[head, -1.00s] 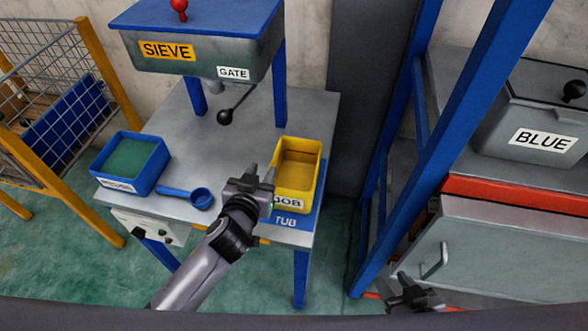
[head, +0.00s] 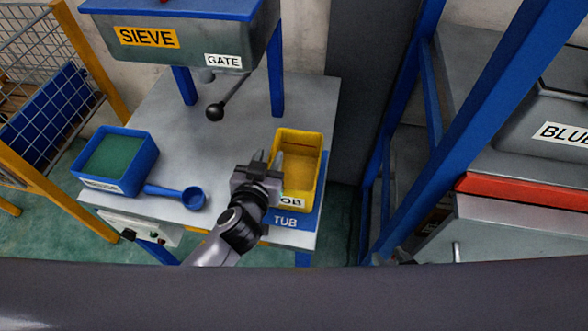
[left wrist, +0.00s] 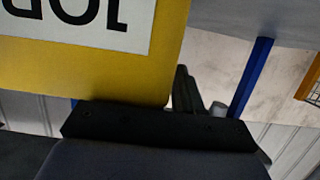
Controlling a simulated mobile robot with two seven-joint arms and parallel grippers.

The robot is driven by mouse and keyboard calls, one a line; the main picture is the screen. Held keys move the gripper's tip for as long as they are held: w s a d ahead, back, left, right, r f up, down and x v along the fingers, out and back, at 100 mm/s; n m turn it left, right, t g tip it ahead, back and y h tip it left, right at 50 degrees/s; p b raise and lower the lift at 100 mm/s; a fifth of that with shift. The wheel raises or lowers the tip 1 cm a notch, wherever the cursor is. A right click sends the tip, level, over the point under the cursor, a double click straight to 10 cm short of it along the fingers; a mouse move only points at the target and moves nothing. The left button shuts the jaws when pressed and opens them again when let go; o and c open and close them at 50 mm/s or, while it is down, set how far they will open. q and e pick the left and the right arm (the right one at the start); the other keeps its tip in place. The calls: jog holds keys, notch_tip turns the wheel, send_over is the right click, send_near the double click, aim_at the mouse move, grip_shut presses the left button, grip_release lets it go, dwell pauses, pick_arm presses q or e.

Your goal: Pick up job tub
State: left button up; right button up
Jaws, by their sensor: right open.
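The yellow job tub (head: 299,168) stands on the blue TUB pad (head: 296,238) at the table's right front corner, with a sandy layer inside. Its white JOB label is partly covered by my left gripper (head: 269,160). That gripper is at the tub's left side, its two fingers apart, with nothing visibly held. Whether a finger touches the wall I cannot tell. In the left wrist view the tub (left wrist: 90,75) fills the upper left, label upside down, and one dark finger shows beside its edge. My right gripper (head: 394,260) barely shows at the lower right, mostly hidden.
A blue tub (head: 118,162) with green contents and a blue scoop (head: 185,197) lie left on the grey table (head: 228,125). The SIEVE box (head: 185,45) with its gate lever (head: 228,100) stands above. A blue post (head: 455,130) rises right of the table.

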pick_arm(q)
grip_shut()
dwell(1.3)
